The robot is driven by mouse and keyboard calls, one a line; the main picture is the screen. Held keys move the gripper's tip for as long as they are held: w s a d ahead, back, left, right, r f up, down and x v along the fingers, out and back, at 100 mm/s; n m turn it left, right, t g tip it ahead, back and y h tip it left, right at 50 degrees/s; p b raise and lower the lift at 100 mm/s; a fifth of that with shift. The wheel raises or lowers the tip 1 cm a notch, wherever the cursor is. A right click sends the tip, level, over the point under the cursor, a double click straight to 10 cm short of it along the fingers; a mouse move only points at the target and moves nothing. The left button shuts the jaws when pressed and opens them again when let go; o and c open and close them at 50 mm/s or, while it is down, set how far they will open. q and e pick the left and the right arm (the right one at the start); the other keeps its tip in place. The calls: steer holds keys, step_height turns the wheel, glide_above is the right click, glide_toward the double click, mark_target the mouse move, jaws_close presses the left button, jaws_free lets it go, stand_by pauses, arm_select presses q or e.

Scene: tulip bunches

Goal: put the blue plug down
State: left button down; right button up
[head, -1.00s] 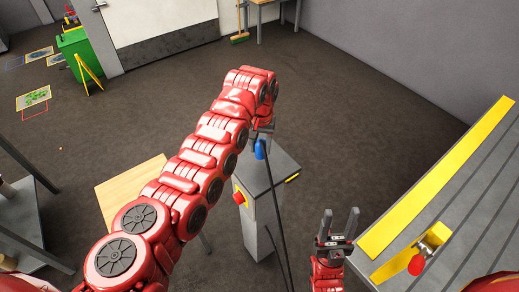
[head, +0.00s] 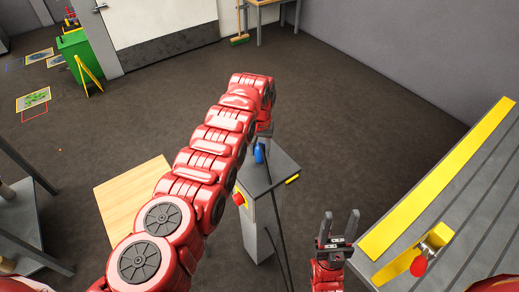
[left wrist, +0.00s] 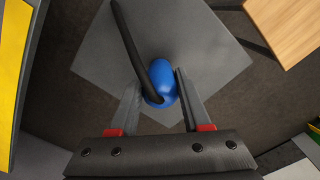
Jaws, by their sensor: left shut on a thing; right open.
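The blue plug (head: 259,154) has a black cable that hangs down toward the front. It also shows in the left wrist view (left wrist: 161,78). My left gripper (left wrist: 154,88) is shut on it, with a finger on either side. The head view shows the plug at the grey top (head: 272,172) of a pedestal; I cannot tell whether it touches that surface. My left wrist partly hides the plug's upper end. My right gripper (head: 338,222) is open and empty, to the right of the pedestal, with its fingers pointing away from me.
The pedestal carries a red button (head: 239,199) on its side. A wooden table top (head: 130,199) lies left of it. A grey slatted bench with a yellow edge strip (head: 440,180) and a red knob (head: 418,266) is at right. The floor behind the pedestal is clear.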

arm_select(q)
steer(key=shift+f, duration=0.2)
steer(key=shift+c, duration=1.8)
jaws_free()
steer(key=shift+r, duration=0.1)
